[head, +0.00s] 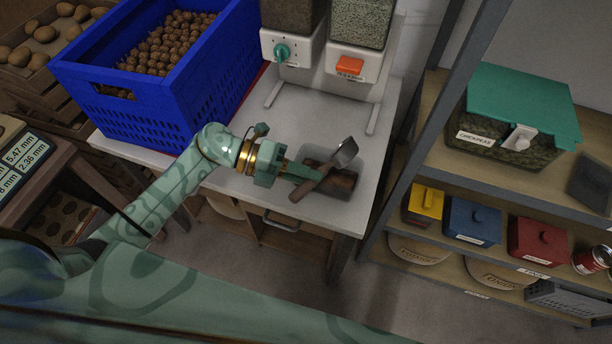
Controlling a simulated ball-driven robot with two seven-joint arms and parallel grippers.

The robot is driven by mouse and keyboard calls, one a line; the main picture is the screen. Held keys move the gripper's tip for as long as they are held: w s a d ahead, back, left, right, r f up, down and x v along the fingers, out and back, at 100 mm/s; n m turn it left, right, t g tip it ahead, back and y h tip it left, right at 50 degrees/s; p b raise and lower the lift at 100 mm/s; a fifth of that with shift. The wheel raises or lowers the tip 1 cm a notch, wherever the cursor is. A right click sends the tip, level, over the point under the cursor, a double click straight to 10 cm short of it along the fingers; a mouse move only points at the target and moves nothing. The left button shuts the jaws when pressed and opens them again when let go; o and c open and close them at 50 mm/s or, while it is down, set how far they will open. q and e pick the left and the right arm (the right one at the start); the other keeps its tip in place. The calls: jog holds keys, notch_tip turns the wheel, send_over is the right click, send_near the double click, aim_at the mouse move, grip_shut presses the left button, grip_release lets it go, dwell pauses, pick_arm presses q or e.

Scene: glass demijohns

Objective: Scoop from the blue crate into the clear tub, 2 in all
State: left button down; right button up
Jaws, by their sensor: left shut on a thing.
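The blue crate (140,118) stands at the back left of the white counter and holds many round brown nut-like pieces (170,45). The clear tub (345,192) sits near the counter's front right, with something brown inside. My left gripper (314,172) is shut on a scoop with a brown handle and a metal head (346,151). It holds the scoop over the tub, the handle slanting down to the left and the head at the upper right. The scoop and gripper hide part of the tub. I cannot tell whether the scoop's head is empty. My right gripper is not in view.
Two dispensers (355,66) stand at the back of the white counter (262,205). A shelf on the right holds a green-lidded bin (520,105) and small yellow, blue and red boxes. Potatoes lie in a wooden crate at the far left. The counter between crate and tub is clear.

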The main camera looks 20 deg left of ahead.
pick_arm(q)
jog(key=shift+f+n+h+b, duration=0.15)
jog(key=shift+n+h+b, duration=0.3)
jog(key=shift+h+b, duration=0.8)
jog(key=shift+f+n+h+b, duration=0.15)
jog(key=shift+n+h+b, duration=0.3)
jog(key=shift+h+b, duration=0.75)
pick_arm(e)
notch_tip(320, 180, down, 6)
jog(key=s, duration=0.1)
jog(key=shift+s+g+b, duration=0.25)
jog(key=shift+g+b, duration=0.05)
jog(key=shift+b, duration=0.05)
pick_arm(q)
jog(key=shift+y, duration=0.25)
jog(key=shift+r, duration=0.1)
